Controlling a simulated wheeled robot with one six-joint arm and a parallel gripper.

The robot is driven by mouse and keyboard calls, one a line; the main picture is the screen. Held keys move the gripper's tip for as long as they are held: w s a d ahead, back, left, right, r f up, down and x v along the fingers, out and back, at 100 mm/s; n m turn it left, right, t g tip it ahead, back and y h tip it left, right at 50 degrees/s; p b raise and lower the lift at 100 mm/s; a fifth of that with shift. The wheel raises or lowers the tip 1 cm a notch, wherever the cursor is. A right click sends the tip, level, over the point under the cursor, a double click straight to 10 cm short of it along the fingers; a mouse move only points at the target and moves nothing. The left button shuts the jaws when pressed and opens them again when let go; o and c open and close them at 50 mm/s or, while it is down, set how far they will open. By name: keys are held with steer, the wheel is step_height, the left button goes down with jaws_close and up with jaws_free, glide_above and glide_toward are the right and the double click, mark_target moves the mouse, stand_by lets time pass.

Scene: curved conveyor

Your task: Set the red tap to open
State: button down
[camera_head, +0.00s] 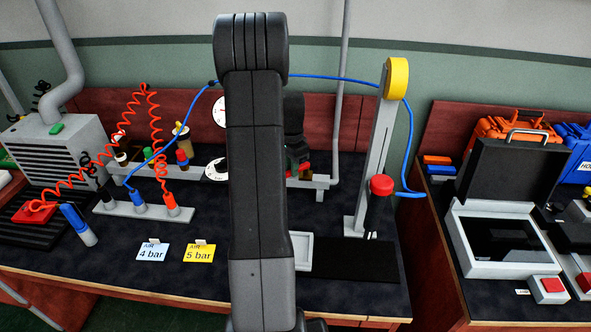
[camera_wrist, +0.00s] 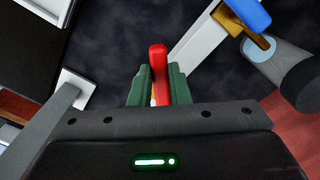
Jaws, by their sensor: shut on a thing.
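In the wrist view, my gripper (camera_wrist: 160,74) has its green fingers closed on the red tap's handle (camera_wrist: 158,58). The handle stands between the fingers, and its red end sticks out beyond them. A little yellow shows low between the fingers; the tap's body is mostly hidden. A grey rail (camera_wrist: 200,40) lies just beyond to the right. In the head view, my arm hides most of the gripper. A small red part (camera_head: 307,168) shows just right of the arm, by the grey rail. I cannot tell the tap's exact angle.
A blue handle (camera_wrist: 250,13) on a brass and grey fitting is close on the right in the wrist view. A press column with a red knob (camera_head: 382,185) stands to the right. Cards reading 4 bar (camera_head: 152,252) and 5 bar (camera_head: 199,253) lie in front.

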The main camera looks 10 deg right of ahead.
steer(key=m, duration=0.1)
steer(key=w+m, duration=0.1)
steer(key=m, duration=0.1)
steer(key=w+m, duration=0.1)
steer(key=shift+w+a+m, duration=0.15)
steer(key=shift+a+m, duration=0.1)
steer(key=shift+m, duration=0.05)
steer(key=shift+w+d+m, duration=0.1)
steer(key=shift+w+m, duration=0.35)
steer(key=shift+m, duration=0.5)
steer(key=shift+w+m, duration=0.45)
steer(key=shift+m, duration=0.5)
steer(key=shift+r, duration=0.1)
steer(key=c, duration=1.4)
jaws_free()
steer(key=shift+o, duration=0.2)
step_height(320, 180, up, 14)
steer(key=shift+b, duration=0.3)
steer(key=shift+f, duration=0.25)
